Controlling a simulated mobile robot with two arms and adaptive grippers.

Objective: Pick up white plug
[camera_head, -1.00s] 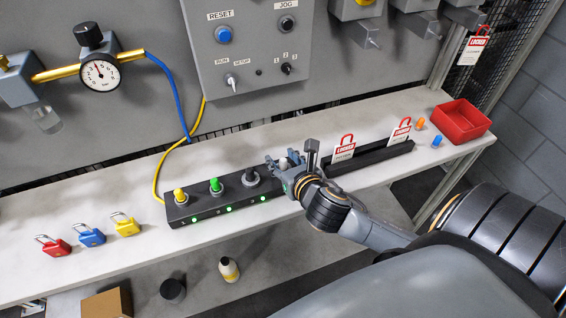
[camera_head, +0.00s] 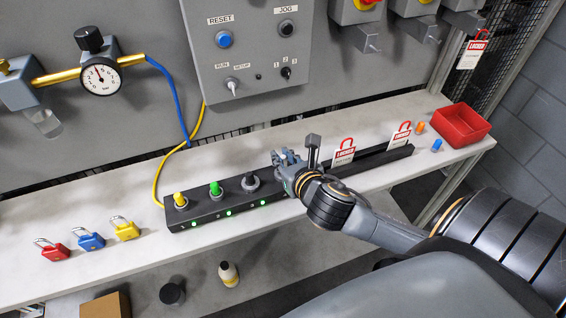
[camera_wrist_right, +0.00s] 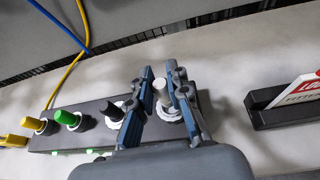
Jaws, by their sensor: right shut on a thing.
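The white plug (camera_wrist_right: 162,98) shows between the fingers of my right gripper in the right wrist view, above a white collar at the end of the black socket strip (camera_wrist_right: 55,110). My right gripper (camera_head: 284,160) is shut on it. In the head view the fingers hide most of the plug. It looks upright; whether it has left its socket I cannot tell. Left of it on the strip stand a black plug (camera_head: 250,180), a green plug (camera_head: 215,188) and a yellow plug (camera_head: 180,199). My left gripper is not in view.
Red (camera_head: 55,252), blue (camera_head: 91,241) and yellow (camera_head: 125,228) padlocks lie on the left of the bench. A black rack (camera_head: 372,162) with "LOCKED" tags stands right of my gripper. A red bin (camera_head: 462,124) and small orange and blue pieces lie at the right end.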

